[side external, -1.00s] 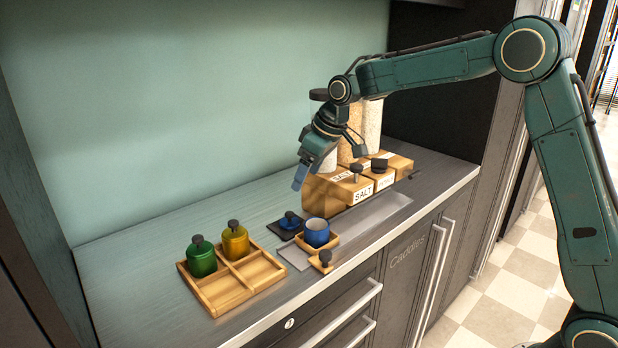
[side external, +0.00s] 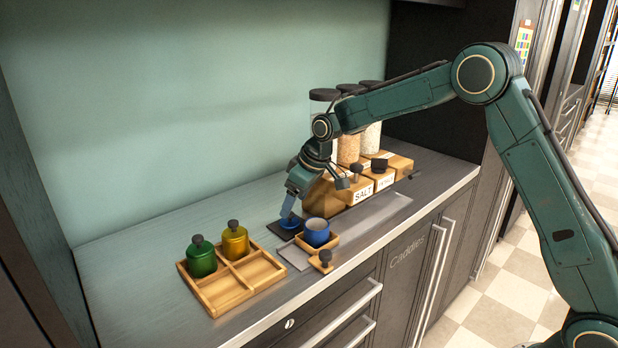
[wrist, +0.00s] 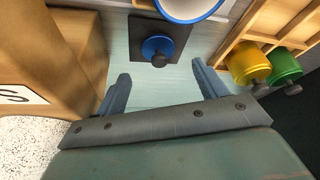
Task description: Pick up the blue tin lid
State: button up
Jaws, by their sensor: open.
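The blue tin lid (side external: 289,223) with a dark knob lies on a dark square mat (side external: 278,229). In the wrist view the lid (wrist: 157,46) shows whole, ahead of the fingers and between their lines. My gripper (side external: 291,207) is just above the lid in the side view and partly covers it. In the wrist view my gripper (wrist: 160,85) is open, with nothing between its fingers. The blue tin (side external: 316,233) stands open in a small wooden tray right beside the mat.
A wooden caddy (side external: 241,284) at the left holds a green tin (side external: 201,257) and a yellow tin (side external: 235,241). Wooden boxes labelled SALT (side external: 362,190) and tall jars stand close behind my gripper. A dark knob on a small wooden piece (side external: 321,261) lies near the counter's front.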

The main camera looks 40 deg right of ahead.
aim_at(290, 219)
jog(key=shift+x, duration=2.55)
jog(key=c, duration=1.1)
